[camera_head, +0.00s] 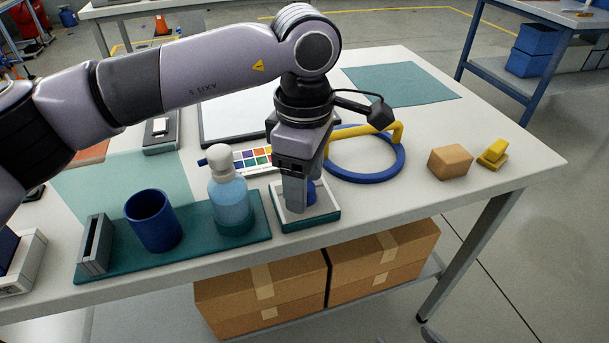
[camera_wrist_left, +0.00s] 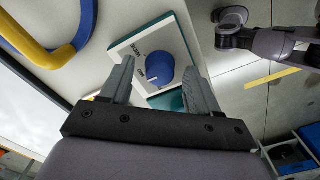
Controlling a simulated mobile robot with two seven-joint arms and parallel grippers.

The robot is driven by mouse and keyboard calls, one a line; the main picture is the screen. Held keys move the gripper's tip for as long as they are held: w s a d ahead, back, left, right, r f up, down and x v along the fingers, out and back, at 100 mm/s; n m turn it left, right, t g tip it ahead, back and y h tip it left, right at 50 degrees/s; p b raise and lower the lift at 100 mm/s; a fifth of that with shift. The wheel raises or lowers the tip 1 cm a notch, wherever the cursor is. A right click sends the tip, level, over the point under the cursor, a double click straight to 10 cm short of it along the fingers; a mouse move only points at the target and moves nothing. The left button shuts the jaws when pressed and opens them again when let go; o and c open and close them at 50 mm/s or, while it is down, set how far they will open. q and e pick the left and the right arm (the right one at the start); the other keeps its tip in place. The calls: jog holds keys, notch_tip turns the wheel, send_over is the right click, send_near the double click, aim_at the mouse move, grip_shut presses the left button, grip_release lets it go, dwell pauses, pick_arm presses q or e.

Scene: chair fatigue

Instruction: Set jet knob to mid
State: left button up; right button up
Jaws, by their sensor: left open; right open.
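The blue jet knob (camera_wrist_left: 160,69) sits on a white panel (camera_wrist_left: 128,45) with dark teal edges; small dark lettering on it is too small to read surely. A pale pointer mark on the knob faces the lower left in the left wrist view. In the head view the knob (camera_head: 312,193) is partly hidden behind my left gripper (camera_head: 297,208), which points down over the panel (camera_head: 322,212). My left gripper's fingers (camera_wrist_left: 160,66) are open, one on each side of the knob; contact cannot be told. Only fingertips of my right gripper (camera_head: 405,339) show at the bottom edge, apart.
A teal tray (camera_head: 178,255) with a soap bottle (camera_head: 231,200), a blue cup (camera_head: 153,221) and a grey holder (camera_head: 95,245) stands left of the panel. A blue ring with yellow handle (camera_head: 365,178), a brown block (camera_head: 450,161) and a yellow object (camera_head: 493,154) lie to the right.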

pick_arm(q)
notch_tip(320, 180, up, 7)
jog(key=shift+r, duration=0.1)
dwell(0.3)
jog(key=shift+s, duration=0.1)
